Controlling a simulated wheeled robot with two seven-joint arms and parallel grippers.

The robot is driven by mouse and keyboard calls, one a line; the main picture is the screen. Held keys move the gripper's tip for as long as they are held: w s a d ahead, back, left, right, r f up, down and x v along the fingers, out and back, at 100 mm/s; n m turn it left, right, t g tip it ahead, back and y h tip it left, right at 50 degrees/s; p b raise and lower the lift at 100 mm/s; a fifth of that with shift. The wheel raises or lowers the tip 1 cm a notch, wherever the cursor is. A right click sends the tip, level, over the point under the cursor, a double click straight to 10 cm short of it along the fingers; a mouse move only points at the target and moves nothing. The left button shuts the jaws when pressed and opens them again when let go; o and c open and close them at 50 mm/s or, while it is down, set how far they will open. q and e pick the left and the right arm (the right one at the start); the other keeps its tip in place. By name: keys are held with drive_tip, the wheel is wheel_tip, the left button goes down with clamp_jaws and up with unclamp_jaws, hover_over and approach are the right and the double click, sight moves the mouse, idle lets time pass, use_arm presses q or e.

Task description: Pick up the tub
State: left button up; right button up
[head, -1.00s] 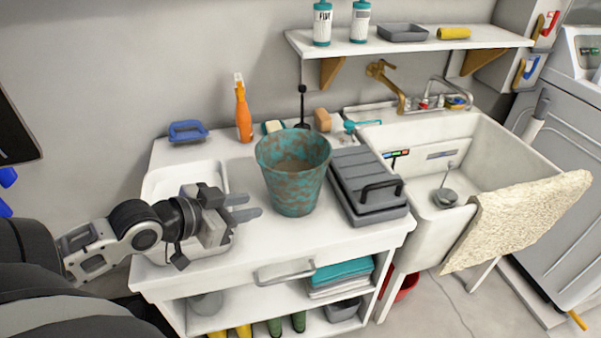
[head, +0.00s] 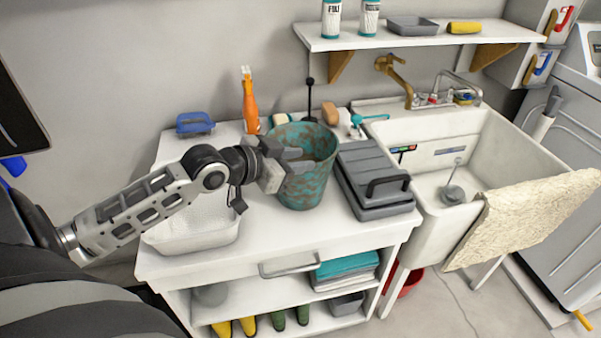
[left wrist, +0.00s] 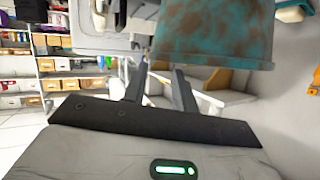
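The tub (head: 306,189) is a teal pot with brown patches, wide at the top and open. It stands upright on the white worktop. My left gripper (head: 296,162) comes from the left, and its grey fingers overlap the tub's near left side and rim in the head view. In the left wrist view the two fingers (left wrist: 160,88) are spread apart with nothing between them. The tub also shows there (left wrist: 213,35), beyond the fingertips. I cannot tell whether a finger touches it. My right gripper is in neither view.
A white basin (head: 195,242) sits left of the tub, under my left arm. A grey lidded case (head: 372,175) is close on the right. An orange spray bottle (head: 250,105) and blue container (head: 194,123) stand behind. The sink (head: 490,140) is further right.

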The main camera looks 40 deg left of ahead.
sight(317, 162)
use_arm(q)
drive_tip(key=x, duration=0.5)
drive_tip(key=shift+w+d+f, duration=0.1)
drive_tip(key=shift+d+f, duration=0.3)
clamp_jaws()
